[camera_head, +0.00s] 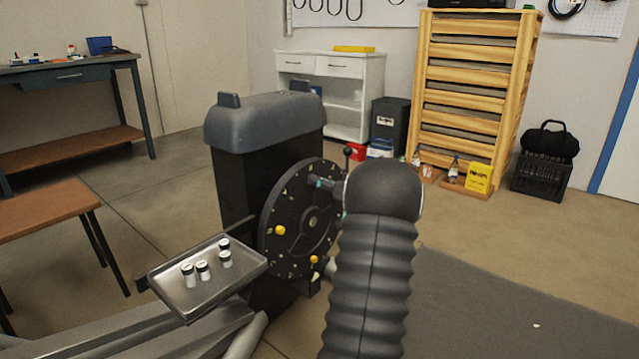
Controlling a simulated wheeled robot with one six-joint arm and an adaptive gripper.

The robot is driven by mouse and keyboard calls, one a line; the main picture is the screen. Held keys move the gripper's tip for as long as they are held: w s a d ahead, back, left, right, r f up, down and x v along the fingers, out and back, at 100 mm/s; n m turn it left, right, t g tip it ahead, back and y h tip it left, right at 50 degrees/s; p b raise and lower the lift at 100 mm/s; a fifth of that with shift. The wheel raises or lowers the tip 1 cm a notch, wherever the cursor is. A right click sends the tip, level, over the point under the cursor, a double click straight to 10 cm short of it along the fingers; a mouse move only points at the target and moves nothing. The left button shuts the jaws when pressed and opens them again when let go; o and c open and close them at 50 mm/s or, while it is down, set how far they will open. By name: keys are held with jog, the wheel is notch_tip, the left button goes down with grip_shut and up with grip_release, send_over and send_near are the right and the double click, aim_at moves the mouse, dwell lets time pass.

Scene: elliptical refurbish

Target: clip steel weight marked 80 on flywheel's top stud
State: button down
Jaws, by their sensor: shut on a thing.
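The flywheel (273,212) is a dark disc on the front of a black and grey machine, with its right part behind my arm. A yellow piece (280,230) sits on its left face and another (314,259) low on it.
A metal tray (180,298) left of the flywheel holds several small white-and-dark cylinders (203,270). A black ball knob (348,152) stands above the flywheel. A brown-topped table (40,212) is at left. A wooden drawer rack (470,90) stands behind.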

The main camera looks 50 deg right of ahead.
jog(key=c, duration=0.8)
grip_release()
jog(key=shift+c, duration=0.2)
jog(key=s, duration=1.2)
jog(key=shift+d, duration=0.2)
